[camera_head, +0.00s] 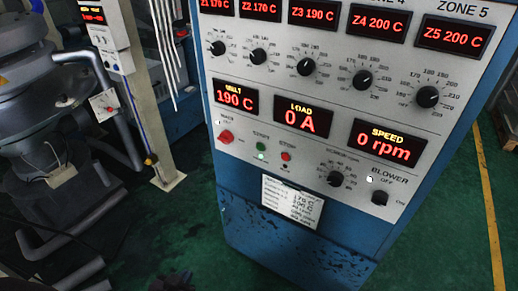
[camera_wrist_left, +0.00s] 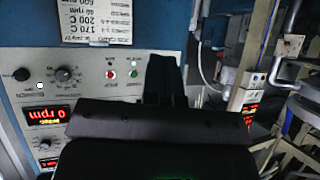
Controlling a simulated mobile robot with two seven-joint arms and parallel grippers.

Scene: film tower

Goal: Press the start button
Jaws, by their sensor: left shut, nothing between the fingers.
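The start button (camera_head: 261,147) is the small green round one low on the control panel. The red stop button (camera_head: 286,156) sits just right of it. In the left wrist view the panel is upside down, with the green start button (camera_wrist_left: 133,73) beside the red one (camera_wrist_left: 111,74). My left gripper (camera_wrist_left: 164,66) is shut and empty, its dark fingers beside the green button in that view. I cannot tell how far they are from the panel. In the head view only a dark part of it (camera_head: 176,281) shows at the bottom edge. My right gripper is not in view.
The blue cabinet (camera_head: 290,235) carries zone displays, several black knobs and a red switch (camera_head: 226,137). A paper card (camera_head: 291,202) hangs below the buttons. A post (camera_head: 160,150) and machine pipes stand left. Green floor is clear between the machine and cabinet.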

